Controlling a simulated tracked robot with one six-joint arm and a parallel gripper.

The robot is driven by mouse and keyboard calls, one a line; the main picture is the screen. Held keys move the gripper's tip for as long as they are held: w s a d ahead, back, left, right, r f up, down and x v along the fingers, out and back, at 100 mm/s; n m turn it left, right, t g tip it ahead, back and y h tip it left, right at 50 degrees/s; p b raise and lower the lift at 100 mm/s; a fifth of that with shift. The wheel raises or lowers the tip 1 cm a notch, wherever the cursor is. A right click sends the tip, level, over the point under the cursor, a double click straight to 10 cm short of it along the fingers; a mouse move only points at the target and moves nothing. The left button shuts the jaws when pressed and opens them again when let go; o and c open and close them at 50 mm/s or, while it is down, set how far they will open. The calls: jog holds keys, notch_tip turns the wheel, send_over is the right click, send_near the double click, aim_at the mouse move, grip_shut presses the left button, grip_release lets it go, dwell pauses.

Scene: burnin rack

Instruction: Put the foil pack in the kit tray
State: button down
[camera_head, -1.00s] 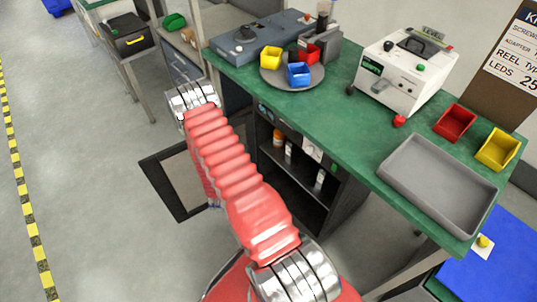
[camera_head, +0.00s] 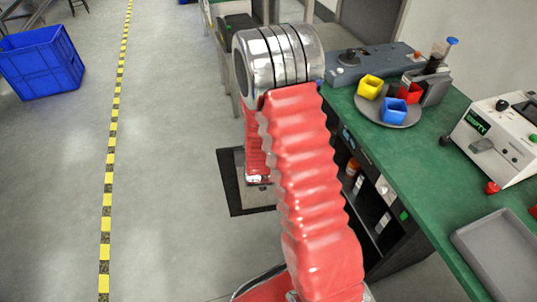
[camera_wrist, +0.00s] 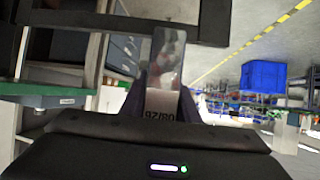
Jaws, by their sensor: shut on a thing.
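My gripper (camera_wrist: 165,98) is shut on the foil pack (camera_wrist: 167,62), a shiny silver strip with dark printed characters near the jaws. The pack sticks out beyond the fingers in the wrist view. In the head view my arm hides the gripper and pack. The kit tray is probably the shallow grey tray (camera_head: 500,248) on the green bench at the lower right, cut by the picture edge. Its visible floor is bare. The gripper is well away from it.
A round plate with yellow, blue and red bins (camera_head: 411,93) and a white tester (camera_head: 495,140) stand on the bench. A blue crate (camera_head: 45,65) is on the open floor.

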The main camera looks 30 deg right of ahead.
jog(key=a+r+n+y, duration=0.4)
jog(key=a+r, duration=0.9)
jog(key=r, duration=0.4)
jog(key=shift+w+r+t, duration=0.35)
jog(key=shift+t, duration=0.05)
